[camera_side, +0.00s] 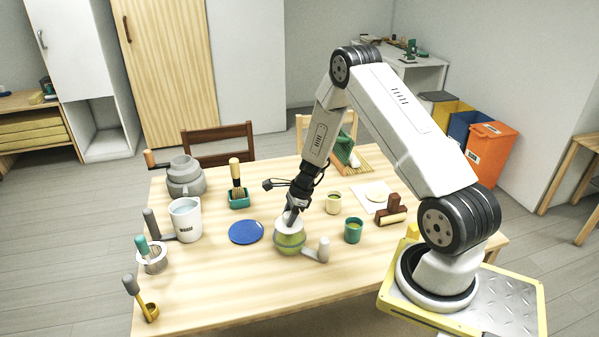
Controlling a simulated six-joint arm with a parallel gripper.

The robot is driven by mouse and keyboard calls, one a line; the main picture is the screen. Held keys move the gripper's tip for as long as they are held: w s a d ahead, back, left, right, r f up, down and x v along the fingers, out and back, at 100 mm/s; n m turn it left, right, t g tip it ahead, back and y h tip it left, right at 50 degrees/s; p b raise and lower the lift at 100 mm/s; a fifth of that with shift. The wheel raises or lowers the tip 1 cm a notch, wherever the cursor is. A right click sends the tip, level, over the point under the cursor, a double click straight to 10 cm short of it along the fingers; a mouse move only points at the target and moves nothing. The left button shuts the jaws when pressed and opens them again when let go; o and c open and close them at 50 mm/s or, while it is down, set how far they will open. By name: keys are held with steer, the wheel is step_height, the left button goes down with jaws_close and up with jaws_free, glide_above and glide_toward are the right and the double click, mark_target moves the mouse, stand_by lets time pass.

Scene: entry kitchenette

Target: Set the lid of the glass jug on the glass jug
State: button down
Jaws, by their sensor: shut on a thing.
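The glass jug (290,243) stands upright near the front middle of the table, with green contents showing through its side. Its pale handle (323,250) points to the right. My gripper (292,213) points down directly over the jug's mouth and is shut on the pale lid (287,223). The lid is at the top of the jug; whether it touches the rim all round is too small to tell. My fingers hide part of the lid.
A blue disc (246,232) lies left of the jug. A teal cup (353,230) and a cream cup (333,203) stand close on the right. A white pitcher (186,220) stands farther left.

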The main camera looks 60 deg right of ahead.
stand_by(0.3)
steer(key=shift+c, duration=0.4)
jaws_free()
steer(key=shift+v, duration=3.85)
